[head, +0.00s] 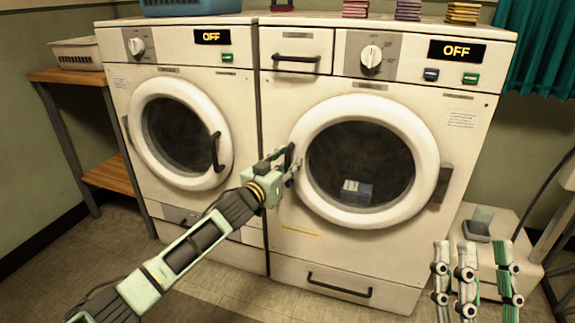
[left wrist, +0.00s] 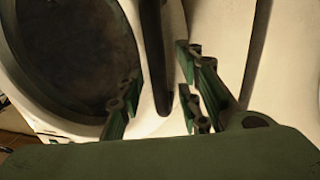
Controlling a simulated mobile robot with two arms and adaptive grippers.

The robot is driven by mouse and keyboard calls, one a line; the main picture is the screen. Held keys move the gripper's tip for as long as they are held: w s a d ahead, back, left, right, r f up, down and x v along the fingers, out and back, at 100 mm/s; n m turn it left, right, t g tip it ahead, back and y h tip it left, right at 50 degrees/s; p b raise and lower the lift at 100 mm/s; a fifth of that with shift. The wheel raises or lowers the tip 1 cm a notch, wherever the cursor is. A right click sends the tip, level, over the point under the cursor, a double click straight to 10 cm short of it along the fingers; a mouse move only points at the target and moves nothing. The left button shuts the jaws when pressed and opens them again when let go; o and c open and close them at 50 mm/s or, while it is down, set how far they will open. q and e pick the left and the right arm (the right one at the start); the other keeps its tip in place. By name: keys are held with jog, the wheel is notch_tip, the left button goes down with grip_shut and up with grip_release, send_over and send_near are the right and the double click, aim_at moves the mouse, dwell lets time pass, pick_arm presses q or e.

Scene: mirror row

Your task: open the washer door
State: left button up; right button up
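The washer (head: 352,255) is the white machine on the right, with a drawer at its top left. Its round door (head: 420,130) looks closed, with a dark handle (head: 289,156) on the left rim and a hinge block on the right. My left gripper (head: 284,167) is at this handle and partly covers it. In the left wrist view the handle (left wrist: 157,60) runs between the parted fingers of the left gripper (left wrist: 158,92); I cannot tell whether they touch it. My right gripper (head: 485,258) is empty and open at the lower right, away from the door.
A second white machine (head: 242,105) with a closed round door stands close on the left. Both displays read OFF. A wooden shelf (head: 68,76) with a basket stands far left. A small scoop-like container (head: 478,224) sits on a white surface to the right. Floor shows in front.

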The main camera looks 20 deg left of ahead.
pick_arm(q)
jog(key=shift+c, duration=0.5)
grip_shut()
jog(key=shift+s+d, duration=0.1)
